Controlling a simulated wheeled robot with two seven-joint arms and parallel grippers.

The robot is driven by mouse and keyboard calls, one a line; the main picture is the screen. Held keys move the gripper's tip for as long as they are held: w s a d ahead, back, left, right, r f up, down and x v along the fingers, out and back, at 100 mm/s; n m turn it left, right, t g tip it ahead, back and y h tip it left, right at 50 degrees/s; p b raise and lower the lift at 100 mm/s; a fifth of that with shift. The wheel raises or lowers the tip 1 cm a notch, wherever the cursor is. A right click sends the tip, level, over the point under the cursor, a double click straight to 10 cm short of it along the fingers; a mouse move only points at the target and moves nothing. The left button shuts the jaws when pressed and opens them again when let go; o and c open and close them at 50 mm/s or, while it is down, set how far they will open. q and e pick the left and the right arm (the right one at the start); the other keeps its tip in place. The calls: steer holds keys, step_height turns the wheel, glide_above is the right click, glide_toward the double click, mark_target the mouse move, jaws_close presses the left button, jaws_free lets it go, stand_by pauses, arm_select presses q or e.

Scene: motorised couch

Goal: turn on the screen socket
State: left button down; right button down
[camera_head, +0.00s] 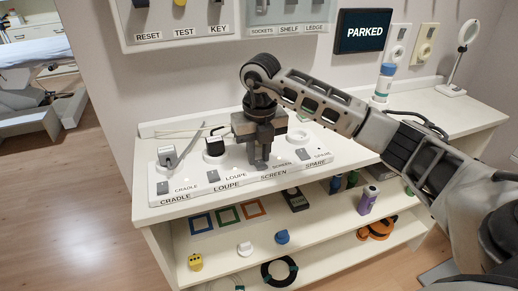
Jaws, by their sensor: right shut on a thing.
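The white socket strip (210,186) lies on the worktop, with positions labelled CRADLE, LOUPE, SCREEN and SPARE. My right gripper (260,163) points down at the SCREEN position, its fingertips just left of the small SCREEN label (282,164). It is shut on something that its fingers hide. The screen socket and its switch are hidden behind the gripper. Grey switches show at CRADLE (162,187), LOUPE (216,178) and SPARE (305,155). A plug stands in the cradle socket (168,156) and another in the loupe socket (214,147). My left gripper is not in view.
A wall display (361,31) reads PARKED. A wall panel (185,38) carries labels such as RESET, TEST and KEY. A blue-capped bottle (383,84) stands behind my right arm. Shelves below hold colored frames (228,215), a purple can (367,200) and coiled cables.

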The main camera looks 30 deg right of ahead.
mark_target(260, 164)
steer(key=c, duration=1.2)
jaws_free()
steer(key=shift+c, duration=0.2)
steer(key=shift+r, duration=0.1)
step_height(260, 164, up, 16)
steer(key=s+p, duration=0.1)
steer(key=shift+a, duration=0.15)
